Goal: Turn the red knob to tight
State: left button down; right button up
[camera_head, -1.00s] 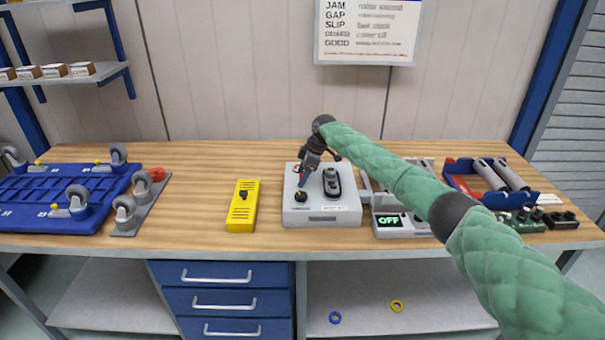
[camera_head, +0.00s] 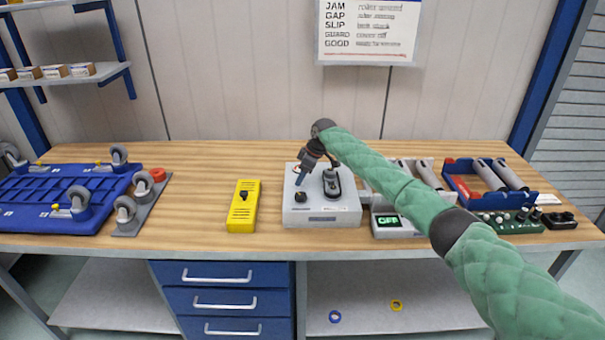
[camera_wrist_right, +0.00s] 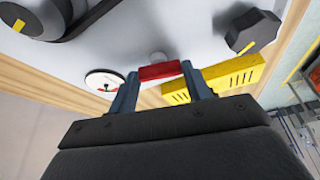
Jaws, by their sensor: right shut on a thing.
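A light grey unit (camera_head: 345,212) stands on the bench. My right gripper (camera_head: 298,183) reaches down over its left part and hides the red knob in the head view. In the right wrist view the red knob (camera_wrist_right: 160,71) is a flat red bar on a pale round stem. The fingers of my right gripper (camera_wrist_right: 160,88) are shut on it, one on each side. A white dial (camera_wrist_right: 104,80) with a red part and a dark needle is beside the left finger. A black knob with a yellow mark (camera_wrist_right: 252,32) is on the same face. My left gripper is not in view.
A black belt-and-roller part (camera_head: 331,182) sits on the unit, close right of my gripper. A yellow box (camera_head: 243,206) stands left of it. A grey device reading OFF (camera_head: 388,220) is right.

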jog(key=m+p, duration=0.1)
jog(key=m, duration=0.1)
jog(key=m+t+h+p, duration=0.1)
jog(key=m, duration=0.1)
jog(key=m+t+p, duration=0.1)
jog(key=m, duration=0.2)
jog(key=shift+s+a+r+h+p, duration=0.15)
jog(key=shift+a+r+h+p, duration=0.1)
jog(key=shift+r+h+p, duration=0.1)
jog(key=m+t+h+p, duration=0.1)
jog(key=m, duration=0.3)
jog(key=shift+p, duration=0.4)
jog(key=m+h+p, duration=0.1)
jog(key=m, duration=0.2)
jog(key=shift+a+f+h, duration=0.1)
jog(key=shift+h, duration=0.15)
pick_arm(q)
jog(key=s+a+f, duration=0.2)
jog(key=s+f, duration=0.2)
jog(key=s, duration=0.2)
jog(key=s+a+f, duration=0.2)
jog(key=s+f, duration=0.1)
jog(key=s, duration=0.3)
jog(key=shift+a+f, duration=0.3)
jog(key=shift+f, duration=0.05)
pick_arm(e)
jog(key=shift+m, duration=0.5)
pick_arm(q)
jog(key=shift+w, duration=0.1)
